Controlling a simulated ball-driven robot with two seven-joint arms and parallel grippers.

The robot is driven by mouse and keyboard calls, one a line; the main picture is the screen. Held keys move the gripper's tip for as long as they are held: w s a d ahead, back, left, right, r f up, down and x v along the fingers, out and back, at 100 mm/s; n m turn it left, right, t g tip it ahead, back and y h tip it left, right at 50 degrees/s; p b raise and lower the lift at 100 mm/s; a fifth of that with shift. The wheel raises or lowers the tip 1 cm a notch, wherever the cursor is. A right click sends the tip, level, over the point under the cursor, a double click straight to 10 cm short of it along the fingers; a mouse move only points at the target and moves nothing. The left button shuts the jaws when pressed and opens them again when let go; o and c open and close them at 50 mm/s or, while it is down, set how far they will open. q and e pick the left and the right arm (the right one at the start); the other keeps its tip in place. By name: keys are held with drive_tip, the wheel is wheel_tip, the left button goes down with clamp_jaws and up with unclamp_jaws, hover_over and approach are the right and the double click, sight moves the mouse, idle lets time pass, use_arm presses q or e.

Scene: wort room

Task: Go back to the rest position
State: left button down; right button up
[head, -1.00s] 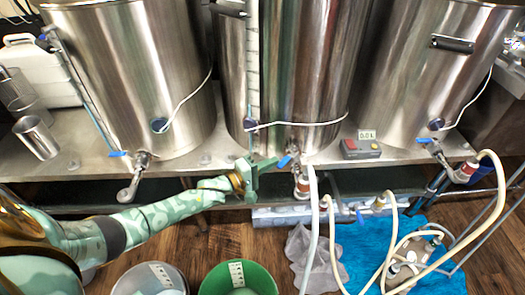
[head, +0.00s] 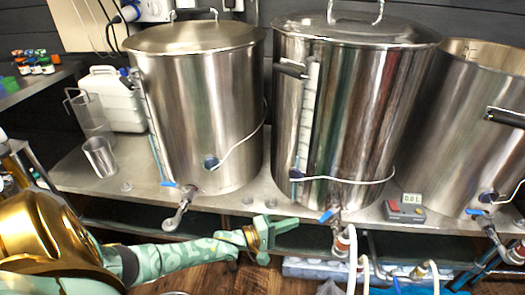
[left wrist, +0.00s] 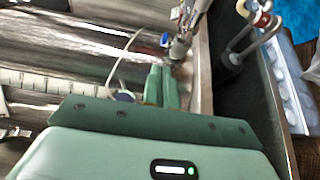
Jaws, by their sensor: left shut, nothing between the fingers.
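My left gripper (head: 264,236) is shut and empty in the head view, just in front of the bench edge between the left and middle kettles. In the left wrist view its closed green fingers (left wrist: 161,87) point towards the blue-handled tap (left wrist: 180,46) of a kettle. The left arm reaches in from the lower left in the head view. It holds nothing. My right gripper is in neither view.
Three steel kettles, left (head: 200,110), middle (head: 350,110) and right (head: 465,120), stand on the steel bench (head: 75,178). Their taps stick out over the front edge.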

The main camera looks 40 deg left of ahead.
use_arm(q)
drive_tip(key=p+v, duration=0.2)
drive_tip(key=v, duration=0.7)
